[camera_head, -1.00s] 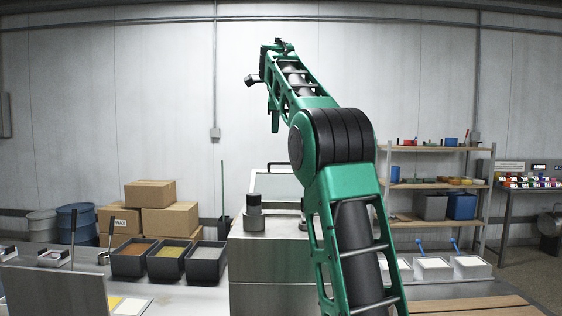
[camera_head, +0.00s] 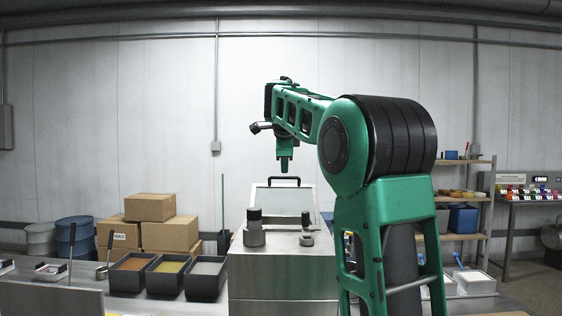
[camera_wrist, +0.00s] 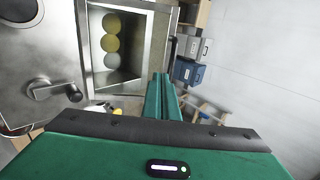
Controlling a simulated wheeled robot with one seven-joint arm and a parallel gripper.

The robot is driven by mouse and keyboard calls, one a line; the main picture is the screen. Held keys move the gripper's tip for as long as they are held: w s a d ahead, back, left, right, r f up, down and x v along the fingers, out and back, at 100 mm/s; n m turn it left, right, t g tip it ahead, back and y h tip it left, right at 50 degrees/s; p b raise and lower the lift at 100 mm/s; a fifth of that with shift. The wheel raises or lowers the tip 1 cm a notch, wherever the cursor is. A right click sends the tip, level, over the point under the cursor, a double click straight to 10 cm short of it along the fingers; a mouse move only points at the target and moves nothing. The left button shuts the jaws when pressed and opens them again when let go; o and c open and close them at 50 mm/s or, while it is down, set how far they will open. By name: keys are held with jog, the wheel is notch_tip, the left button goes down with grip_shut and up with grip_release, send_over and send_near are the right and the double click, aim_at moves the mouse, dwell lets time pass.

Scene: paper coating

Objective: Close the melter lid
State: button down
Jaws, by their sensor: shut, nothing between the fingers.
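My gripper (camera_head: 284,167) points down just above that handle, shut and empty; contact cannot be made out. In the wrist view my shut green fingers (camera_wrist: 161,82) lie beside the melter's square opening (camera_wrist: 134,70), where yellowish and grey round pieces (camera_wrist: 111,43) show. A dark bar, likely the handle (camera_wrist: 172,50), shows just beyond the fingertips.
A shelf (camera_head: 466,198) stands at the right. Open air surrounds the gripper above the lid.

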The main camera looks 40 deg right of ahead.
jog(key=shift+w+d+f, duration=0.85)
jog(key=shift+w+d, duration=0.1)
jog(key=shift+w, duration=0.2)
jog(key=shift+w+d+f, duration=0.8)
jog(key=shift+w+d, duration=0.1)
jog(key=shift+w, duration=0.2)
jog(key=shift+d, duration=0.15)
